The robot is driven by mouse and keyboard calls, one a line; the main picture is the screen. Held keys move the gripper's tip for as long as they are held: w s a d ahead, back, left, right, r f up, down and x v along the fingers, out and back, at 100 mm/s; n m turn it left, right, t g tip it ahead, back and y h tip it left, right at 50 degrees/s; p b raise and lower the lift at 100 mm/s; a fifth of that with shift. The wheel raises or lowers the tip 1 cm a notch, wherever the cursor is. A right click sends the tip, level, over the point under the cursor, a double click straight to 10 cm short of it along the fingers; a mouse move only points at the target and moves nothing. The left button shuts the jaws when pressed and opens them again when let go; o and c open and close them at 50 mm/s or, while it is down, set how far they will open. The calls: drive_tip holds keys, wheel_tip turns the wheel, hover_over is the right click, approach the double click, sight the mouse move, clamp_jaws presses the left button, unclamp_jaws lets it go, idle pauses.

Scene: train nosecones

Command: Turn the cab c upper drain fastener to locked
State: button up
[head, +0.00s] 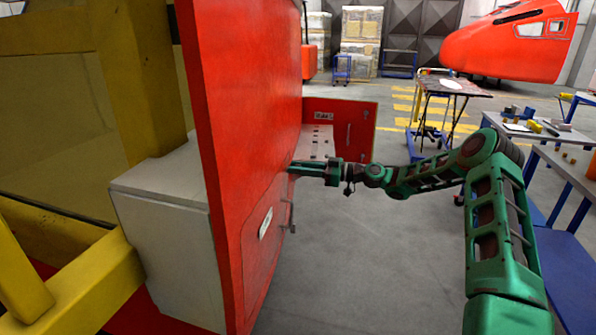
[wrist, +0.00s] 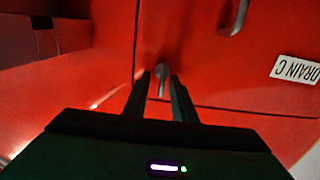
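A small metal fastener (wrist: 162,80) shows on the red cab panel in the wrist view, at the seam near the corner of the drain hatch. My gripper (wrist: 161,75) is open, with one dark finger on each side of the fastener. A gap seems to remain at each finger; contact cannot be told. In the head view my gripper (head: 291,168) reaches left to the red panel above the hatch (head: 262,245), and the fastener is hidden there. A white DRAIN C label (wrist: 296,69) and a metal handle (wrist: 238,16) are on the hatch. Whether the fastener is locked is unclear.
An open red box-like part (head: 340,125) with a label and handle lies beyond my gripper. A yellow frame (head: 150,75) and white box (head: 165,230) stand left of the panel. Worktables (head: 570,165) with small parts stand at the right. The grey floor between is clear.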

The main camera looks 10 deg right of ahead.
drive_tip(key=shift+c, duration=0.7)
clamp_jaws()
